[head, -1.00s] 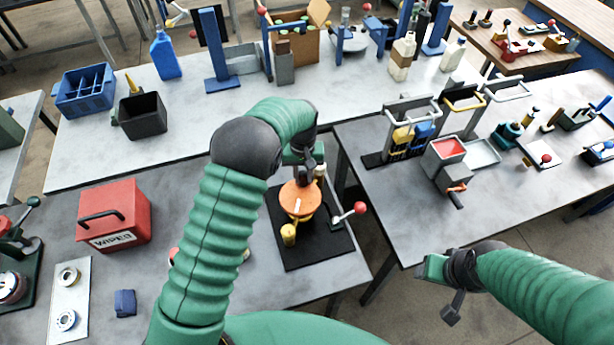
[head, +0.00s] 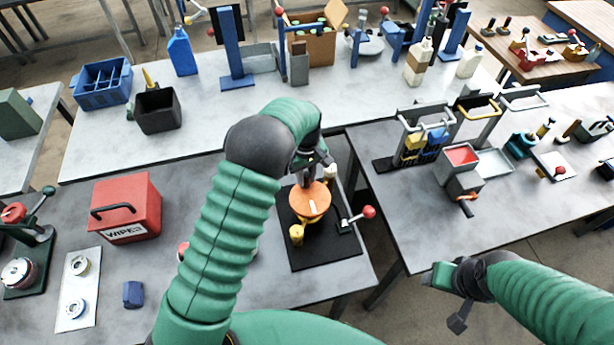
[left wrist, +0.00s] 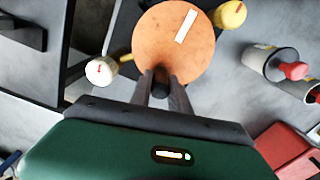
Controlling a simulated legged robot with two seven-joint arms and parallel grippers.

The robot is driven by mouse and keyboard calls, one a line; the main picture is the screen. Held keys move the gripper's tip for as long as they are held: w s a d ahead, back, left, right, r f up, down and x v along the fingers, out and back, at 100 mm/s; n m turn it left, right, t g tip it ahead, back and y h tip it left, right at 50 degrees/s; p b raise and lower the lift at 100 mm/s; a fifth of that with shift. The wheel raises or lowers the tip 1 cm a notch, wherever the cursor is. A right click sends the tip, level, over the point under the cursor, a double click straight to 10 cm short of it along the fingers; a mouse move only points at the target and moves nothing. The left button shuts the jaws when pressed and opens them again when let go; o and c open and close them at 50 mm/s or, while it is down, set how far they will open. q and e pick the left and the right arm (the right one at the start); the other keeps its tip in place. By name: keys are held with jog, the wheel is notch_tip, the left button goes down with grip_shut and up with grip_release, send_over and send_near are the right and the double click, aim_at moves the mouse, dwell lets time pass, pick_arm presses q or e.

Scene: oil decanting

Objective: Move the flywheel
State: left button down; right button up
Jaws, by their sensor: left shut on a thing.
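The flywheel, an orange disc (head: 313,194) with a white stripe, sits on a yellow support over a black base plate (head: 330,250). It fills the upper middle of the left wrist view (left wrist: 165,45). My left gripper (head: 315,172) is at the disc's far edge in the head view. In the left wrist view its fingers (left wrist: 161,88) are shut around a small dark part at the disc's rim, likely its handle. My right gripper (head: 450,285) hangs over the floor gap at the right, away from the flywheel; its jaw opening is unclear.
A lever with a red ball (head: 368,212), a yellow post (head: 297,235) and a white-topped post (head: 330,172) stand around the disc. A red WIPES box (head: 126,208) is left on the grey table. A red-topped hopper (head: 461,157) is on the right table.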

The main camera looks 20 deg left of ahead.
pick_arm(q)
jog(key=shift+w, duration=0.1)
jog(key=c, duration=1.6)
grip_release()
jog(key=o, duration=0.4)
jog(key=shift+c, duration=0.2)
notch_tip(320, 180, up, 17)
jog(key=b, duration=0.2)
jog(key=shift+f+b, duration=0.15)
jog(key=shift+b, duration=0.2)
jog(key=shift+w, duration=0.1)
